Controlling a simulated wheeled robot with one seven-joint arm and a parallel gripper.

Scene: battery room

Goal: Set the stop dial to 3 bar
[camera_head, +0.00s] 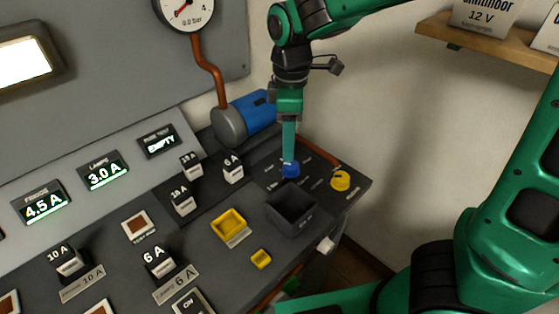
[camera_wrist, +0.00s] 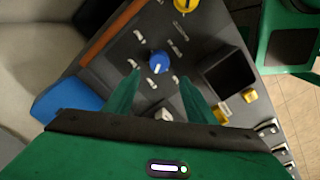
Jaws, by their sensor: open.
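The stop dial is a small blue knob (camera_head: 291,170) on the right part of the dark panel; printed marks around it are too small to read. In the wrist view the blue knob (camera_wrist: 159,60) shows a white pointer line on its face, toward the lower side of the picture. My gripper (camera_head: 289,158) points down over the knob. In the wrist view my gripper (camera_wrist: 160,76) is open, with one finger on each side of the knob and nothing held. I cannot tell whether the fingers touch it. A round gauge (camera_head: 186,12) reads 0.0 bar.
A yellow knob (camera_head: 340,180) sits right of the blue one. An open dark bin (camera_head: 291,208) is in front. A blue-and-grey motor or pump (camera_head: 246,118) stands behind left, with a copper pipe (camera_head: 207,70). Several fuse blocks, a yellow tray (camera_head: 229,226) and displays lie left.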

